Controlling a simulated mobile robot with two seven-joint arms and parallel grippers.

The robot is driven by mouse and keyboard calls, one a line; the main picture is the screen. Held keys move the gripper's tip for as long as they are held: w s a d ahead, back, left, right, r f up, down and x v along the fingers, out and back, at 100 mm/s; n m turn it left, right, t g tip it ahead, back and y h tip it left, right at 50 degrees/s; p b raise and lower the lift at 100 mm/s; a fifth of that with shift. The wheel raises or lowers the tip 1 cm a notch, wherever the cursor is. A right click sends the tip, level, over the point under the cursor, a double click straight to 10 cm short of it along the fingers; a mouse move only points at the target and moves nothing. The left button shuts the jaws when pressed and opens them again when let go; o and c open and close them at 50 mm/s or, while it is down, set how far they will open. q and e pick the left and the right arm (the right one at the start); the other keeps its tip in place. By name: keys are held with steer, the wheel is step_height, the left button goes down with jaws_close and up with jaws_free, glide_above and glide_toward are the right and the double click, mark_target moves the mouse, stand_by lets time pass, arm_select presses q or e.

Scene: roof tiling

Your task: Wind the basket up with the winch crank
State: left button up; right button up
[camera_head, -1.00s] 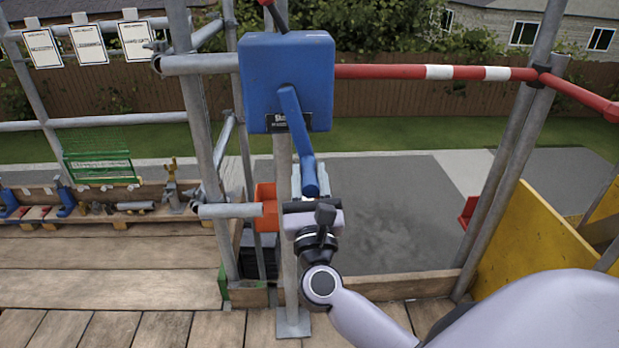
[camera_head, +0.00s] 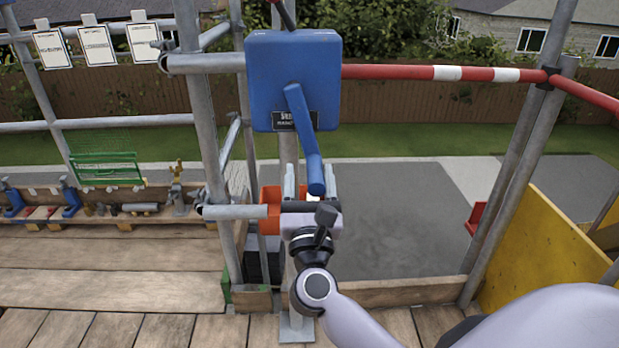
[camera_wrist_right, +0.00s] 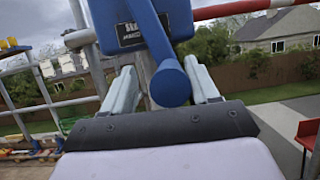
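The blue winch housing (camera_head: 293,62) is mounted on a post at the middle of the head view. Its blue crank (camera_head: 304,135) hangs downward, tilted slightly right, with the round handle end (camera_wrist_right: 170,85) lowest. My right gripper (camera_head: 310,180) is open just below the winch, its pale fingers pointing up. In the right wrist view the handle end lies across the gap between the fingers (camera_wrist_right: 160,78), nearer the right finger. Neither finger is clearly closed on it; contact is hard to tell. I cannot make out the basket. My left gripper is out of view.
Grey scaffold poles (camera_head: 205,130) stand left of the winch, with an orange fitting (camera_head: 270,208) close beside my right gripper. A red and white rail (camera_head: 430,72) runs right from the winch. A yellow board (camera_head: 540,250) stands at the right. A tool bench lies at the left.

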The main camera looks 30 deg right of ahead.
steer(key=b+v, duration=0.1)
steer(key=v, duration=0.6)
steer(key=shift+s+a, duration=0.1)
stand_by(0.5)
